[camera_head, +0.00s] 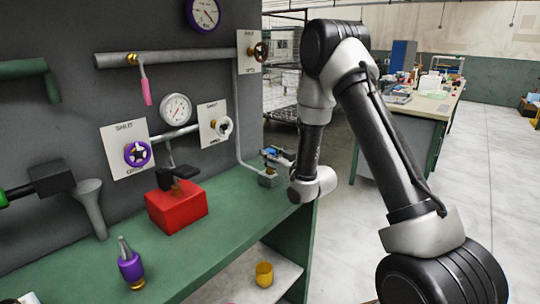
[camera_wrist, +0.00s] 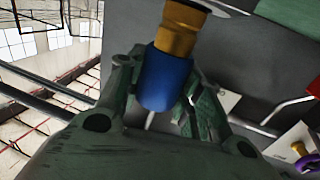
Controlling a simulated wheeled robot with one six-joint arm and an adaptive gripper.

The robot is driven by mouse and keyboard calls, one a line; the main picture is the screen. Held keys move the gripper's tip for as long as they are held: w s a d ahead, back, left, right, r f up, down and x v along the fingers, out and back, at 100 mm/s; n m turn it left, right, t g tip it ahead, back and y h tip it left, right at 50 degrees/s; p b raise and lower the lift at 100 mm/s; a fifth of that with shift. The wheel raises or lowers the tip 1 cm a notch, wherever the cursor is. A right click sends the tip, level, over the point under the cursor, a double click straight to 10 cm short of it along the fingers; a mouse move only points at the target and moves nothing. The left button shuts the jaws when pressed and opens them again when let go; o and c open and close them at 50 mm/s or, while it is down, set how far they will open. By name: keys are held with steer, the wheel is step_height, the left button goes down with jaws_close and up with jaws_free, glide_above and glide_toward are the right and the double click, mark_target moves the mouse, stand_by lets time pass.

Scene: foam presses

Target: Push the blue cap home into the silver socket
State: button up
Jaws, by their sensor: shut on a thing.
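The blue cap (camera_wrist: 166,78) is between the two fingers of my gripper (camera_wrist: 160,84) in the wrist view. A stepped brass part (camera_wrist: 180,28) extends from its far end. In the head view, my gripper (camera_head: 279,158) is at the right end of the green bench, with a small bit of the blue cap (camera_head: 270,151) showing. A small silver-grey block (camera_head: 268,180), which looks like the silver socket, sits on the bench just below the gripper. I cannot tell whether the cap touches it.
A red block (camera_head: 176,207) with a black top stands left on the bench (camera_head: 225,197). A purple-and-brass piece (camera_head: 131,268) stands in front. A thin grey pipe (camera_head: 238,120) runs down the wall near the gripper. A yellow cup (camera_head: 264,274) sits on the lower shelf.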

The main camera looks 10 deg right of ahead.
steer(key=shift+f, duration=0.8)
steer(key=shift+f, duration=0.35)
steer(key=shift+f, duration=0.1)
steer(key=shift+r, duration=1.5)
steer(key=shift+f, duration=1.5)
steer(key=o, duration=1.3)
steer(key=shift+c, duration=0.2)
